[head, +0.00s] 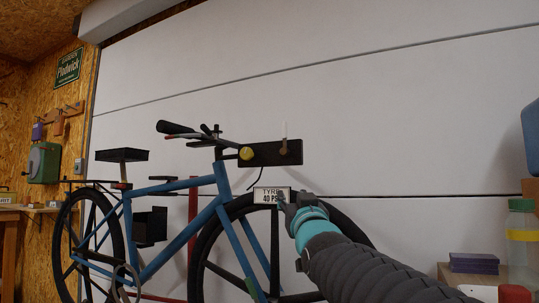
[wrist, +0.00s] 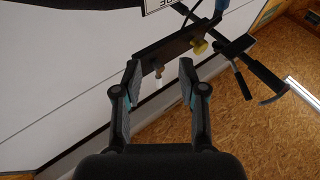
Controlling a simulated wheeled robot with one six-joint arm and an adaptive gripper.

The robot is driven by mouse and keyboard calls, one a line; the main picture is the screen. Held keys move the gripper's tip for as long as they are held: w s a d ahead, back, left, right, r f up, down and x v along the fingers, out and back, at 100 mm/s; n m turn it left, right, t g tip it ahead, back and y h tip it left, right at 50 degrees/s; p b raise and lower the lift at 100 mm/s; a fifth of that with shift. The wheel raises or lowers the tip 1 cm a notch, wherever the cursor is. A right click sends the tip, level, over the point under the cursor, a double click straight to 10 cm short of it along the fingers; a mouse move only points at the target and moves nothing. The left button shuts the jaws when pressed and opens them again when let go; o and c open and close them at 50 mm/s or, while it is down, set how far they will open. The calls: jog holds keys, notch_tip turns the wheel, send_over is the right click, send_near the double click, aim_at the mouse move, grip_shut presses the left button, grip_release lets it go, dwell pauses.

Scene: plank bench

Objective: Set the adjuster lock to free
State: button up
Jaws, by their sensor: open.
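A black panel (head: 265,153) is mounted by the handlebar of a blue bicycle. At its right end is a small lever with a brown pivot (head: 284,147) and a pale handle (head: 284,131) pointing straight up. A round yellow knob (head: 246,153) sits at its left end. No lock or free marking is readable. My gripper (head: 286,199) is below the panel in the head view. In the wrist view, my gripper (wrist: 160,67) is open and empty, its fingers framing the pale handle (wrist: 157,83). I cannot tell the remaining distance; the handle is not held.
A sign reading "TYRE 40 PSI" (head: 271,195) is beside my gripper, over the front wheel. The bicycle's frame (head: 205,217) and grips stand to the left. A pale wall (head: 400,130) is behind. Jars and a purple box (head: 474,263) are at the lower right.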

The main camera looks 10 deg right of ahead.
aim_at(285, 129)
jog(key=w+r+t+p, duration=0.1)
jog(key=w+r, duration=0.2)
jog(key=r, duration=0.3)
jog(key=w+r+t+p, duration=0.1)
jog(key=w+r+t, duration=0.1)
jog(key=w+r, duration=0.2)
jog(key=w+r+t+p, duration=0.1)
jog(key=w+r, duration=0.2)
jog(key=r, duration=0.5)
jog(key=shift+w+d+r+t+p, duration=0.15)
jog(key=shift+w+r+t+p, duration=0.1)
jog(key=shift+r+t+p, duration=0.15)
grip_shut()
